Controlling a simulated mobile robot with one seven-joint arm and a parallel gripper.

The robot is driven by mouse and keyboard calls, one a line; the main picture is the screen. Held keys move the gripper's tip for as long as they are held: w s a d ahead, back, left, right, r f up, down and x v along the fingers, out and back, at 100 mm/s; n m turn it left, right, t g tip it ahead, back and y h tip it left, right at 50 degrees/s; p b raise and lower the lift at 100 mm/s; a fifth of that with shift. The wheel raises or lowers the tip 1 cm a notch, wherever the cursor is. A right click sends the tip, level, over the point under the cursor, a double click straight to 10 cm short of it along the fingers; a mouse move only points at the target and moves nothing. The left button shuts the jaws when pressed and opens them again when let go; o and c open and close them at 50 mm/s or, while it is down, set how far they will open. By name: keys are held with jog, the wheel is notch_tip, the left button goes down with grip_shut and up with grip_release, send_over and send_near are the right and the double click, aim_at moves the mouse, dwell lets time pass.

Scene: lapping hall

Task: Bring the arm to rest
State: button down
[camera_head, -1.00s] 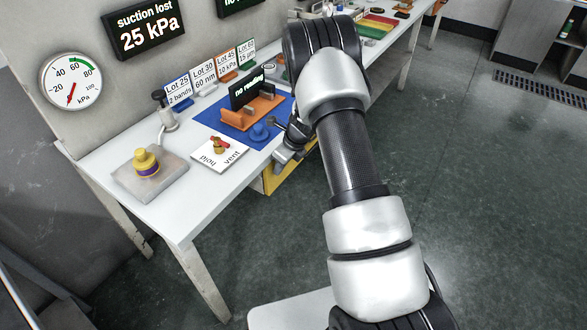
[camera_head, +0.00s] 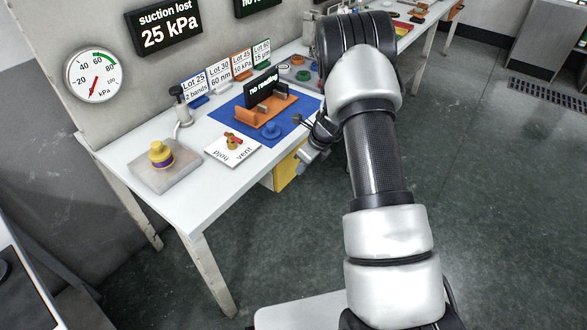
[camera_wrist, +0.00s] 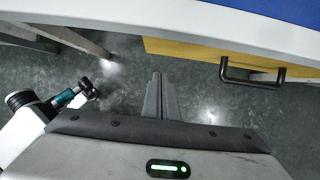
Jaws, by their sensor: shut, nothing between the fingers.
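My gripper (camera_wrist: 160,97) is in the wrist view, its two fingers together with nothing between them. It points over the dark floor, just off the front edge of the white bench (camera_wrist: 200,25). In the head view my arm reaches up and away on the right, its wrist bent down beside the bench's front edge; the fingertips are hard to make out there. The yellow drawer (camera_wrist: 200,55) with a black handle (camera_wrist: 252,72) is ahead of the fingers in the wrist view and apart from them.
On the bench are a blue mat (camera_head: 229,123) with an orange stand (camera_head: 250,117) and blue knob (camera_head: 270,130), a red-handled valve on a white plate (camera_head: 221,157), and a yellow knob on a grey block (camera_head: 150,180). A gauge (camera_head: 94,75) hangs above. The floor right is open.

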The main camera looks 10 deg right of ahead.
jog(key=s+a+r+n, duration=0.2)
jog(key=s+r+n, duration=0.25)
jog(key=r, duration=0.55)
jog(key=s+a+r+n+p, duration=0.1)
jog(key=s+r+n, duration=0.35)
jog(key=r, duration=0.55)
jog(key=s+a+r+n, duration=0.2)
jog(key=s+r+n, duration=0.25)
jog(key=r, duration=0.55)
jog(key=s+r+n+t+h, duration=0.1)
jog(key=s+r+n, duration=0.3)
jog(key=s+n, duration=0.45)
jog(key=s+r+n+t+h, duration=0.1)
jog(key=s+r+n+h, duration=0.3)
jog(key=s, duration=0.8)
notch_tip(320, 180, up, 12)
jog(key=n+y+p, duration=0.1)
jog(key=y+p, duration=0.1)
jog(key=p, duration=1.1)
jog(key=shift+d+r+n, duration=0.15)
jog(key=shift+d+n, duration=0.15)
jog(key=shift+n, duration=0.1)
jog(key=shift+a, duration=0.1)
